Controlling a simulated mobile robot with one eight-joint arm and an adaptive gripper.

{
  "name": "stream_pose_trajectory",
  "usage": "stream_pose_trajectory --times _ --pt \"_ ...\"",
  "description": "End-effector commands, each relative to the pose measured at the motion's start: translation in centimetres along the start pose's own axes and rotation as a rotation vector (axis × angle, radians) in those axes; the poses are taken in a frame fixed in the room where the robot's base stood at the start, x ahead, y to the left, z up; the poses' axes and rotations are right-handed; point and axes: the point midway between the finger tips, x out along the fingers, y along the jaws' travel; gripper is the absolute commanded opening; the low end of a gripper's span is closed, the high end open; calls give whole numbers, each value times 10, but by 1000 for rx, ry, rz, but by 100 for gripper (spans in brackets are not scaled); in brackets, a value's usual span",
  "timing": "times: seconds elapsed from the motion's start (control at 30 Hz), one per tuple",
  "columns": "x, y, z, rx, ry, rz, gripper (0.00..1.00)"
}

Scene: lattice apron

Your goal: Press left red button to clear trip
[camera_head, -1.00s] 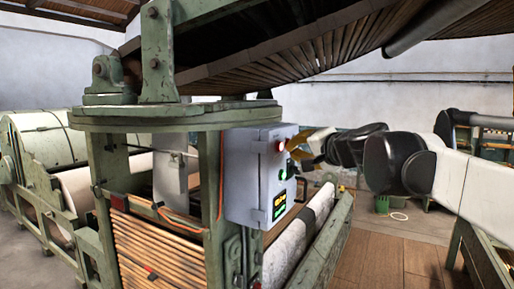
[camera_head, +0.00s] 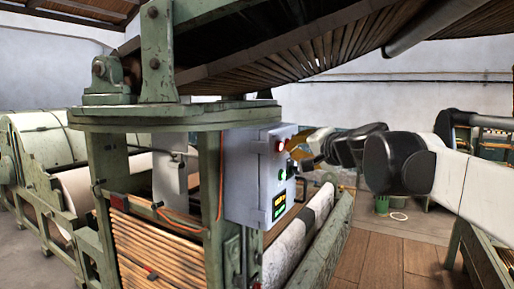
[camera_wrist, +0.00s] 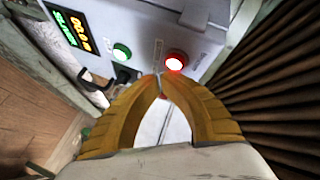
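A red button (camera_head: 279,146) sits near the top of the grey control box's (camera_head: 245,175) front face. It shows lit, with a bright centre, in the wrist view (camera_wrist: 176,62). My gripper (camera_wrist: 160,76) has yellow ribbed fingers whose tips meet, with nothing seen between them. The tips are just below and left of the red button in the wrist view. In the head view, my gripper (camera_head: 290,146) is right beside the button; I cannot tell if it touches. Only one red button shows on this face.
A green button (camera_wrist: 121,52) and a lit display (camera_wrist: 72,30) share the panel. A small red block (camera_head: 119,202) is on the green machine frame, left of the box. Slatted wood (camera_wrist: 275,85) lies close at right in the wrist view. A pale roller (camera_head: 300,240) runs below the box.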

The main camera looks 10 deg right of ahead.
Motion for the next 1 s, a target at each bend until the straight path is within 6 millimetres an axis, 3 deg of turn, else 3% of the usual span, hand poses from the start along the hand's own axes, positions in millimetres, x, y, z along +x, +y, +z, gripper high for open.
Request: stream_pose_trajectory --times 1.0 --pt "10 -5 5 0 -1 0 0"
